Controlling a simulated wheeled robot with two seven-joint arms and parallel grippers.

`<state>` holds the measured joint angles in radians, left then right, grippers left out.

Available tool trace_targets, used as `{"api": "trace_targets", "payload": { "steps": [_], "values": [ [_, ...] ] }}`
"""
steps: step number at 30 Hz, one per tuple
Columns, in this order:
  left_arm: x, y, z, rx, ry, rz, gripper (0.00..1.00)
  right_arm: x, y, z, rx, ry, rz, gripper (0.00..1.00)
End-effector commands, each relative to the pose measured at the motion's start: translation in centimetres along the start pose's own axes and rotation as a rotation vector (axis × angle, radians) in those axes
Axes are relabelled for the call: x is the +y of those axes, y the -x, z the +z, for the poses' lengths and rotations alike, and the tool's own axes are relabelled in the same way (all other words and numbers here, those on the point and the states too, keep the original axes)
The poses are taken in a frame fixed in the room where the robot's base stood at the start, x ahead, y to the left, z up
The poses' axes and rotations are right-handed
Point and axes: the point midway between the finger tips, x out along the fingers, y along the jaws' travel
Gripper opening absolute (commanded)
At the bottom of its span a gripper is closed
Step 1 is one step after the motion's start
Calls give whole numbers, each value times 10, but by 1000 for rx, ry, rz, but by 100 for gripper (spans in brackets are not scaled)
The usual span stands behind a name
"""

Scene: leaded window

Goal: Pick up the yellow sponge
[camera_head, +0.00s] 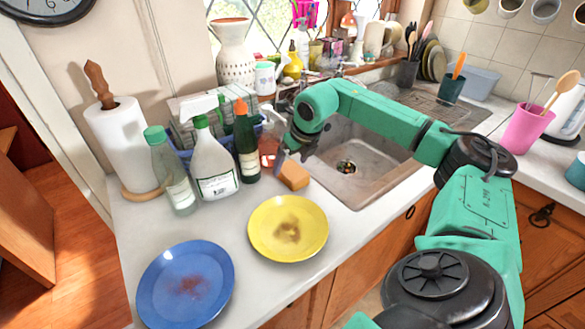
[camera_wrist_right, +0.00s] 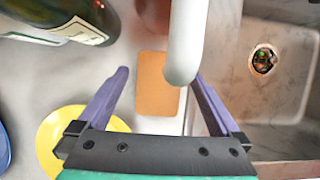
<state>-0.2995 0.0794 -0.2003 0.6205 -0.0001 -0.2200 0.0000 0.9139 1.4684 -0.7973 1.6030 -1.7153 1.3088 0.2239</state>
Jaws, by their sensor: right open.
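The sponge (camera_head: 293,175) is a small block, more orange than yellow in these pictures. It lies on the white counter beside the sink's left edge, behind the yellow plate. My right gripper (camera_head: 288,157) is just behind and above it in the head view. In the right wrist view the sponge (camera_wrist_right: 153,92) shows between the two purple fingers of my right gripper (camera_wrist_right: 158,73), which are open and apart from it. A white spout-like tube (camera_wrist_right: 184,45) hides part of the sponge's right side there. My left gripper is not in view.
A yellow plate (camera_head: 262,222) and a blue plate (camera_head: 165,300), both stained, lie in front. A spray bottle (camera_head: 212,165) and a dark bottle (camera_head: 246,150) stand left of the gripper. The sink (camera_head: 365,178) is on the right. Bare counter lies left of the yellow plate.

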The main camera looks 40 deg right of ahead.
Motion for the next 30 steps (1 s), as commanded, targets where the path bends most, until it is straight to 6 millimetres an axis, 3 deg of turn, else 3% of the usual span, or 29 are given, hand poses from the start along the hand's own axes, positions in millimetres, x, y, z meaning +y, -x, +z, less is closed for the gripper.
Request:
{"api": "trace_targets", "payload": {
  "steps": [4,9,10,15,16,25,30],
  "values": [
    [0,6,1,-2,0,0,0,0,-18,0,1,0,0,100],
    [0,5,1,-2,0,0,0,0,-20,0,-1,0,0,100],
    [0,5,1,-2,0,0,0,0,-20,0,-1,0,0,96],
    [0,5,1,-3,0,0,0,0,-20,0,-1,0,0,31],
    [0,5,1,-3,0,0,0,0,-20,0,-1,0,0,22],
    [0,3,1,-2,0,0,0,0,-13,4,-3,0,0,22],
    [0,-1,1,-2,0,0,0,1,22,19,-7,0,3,22]
  ]
}}
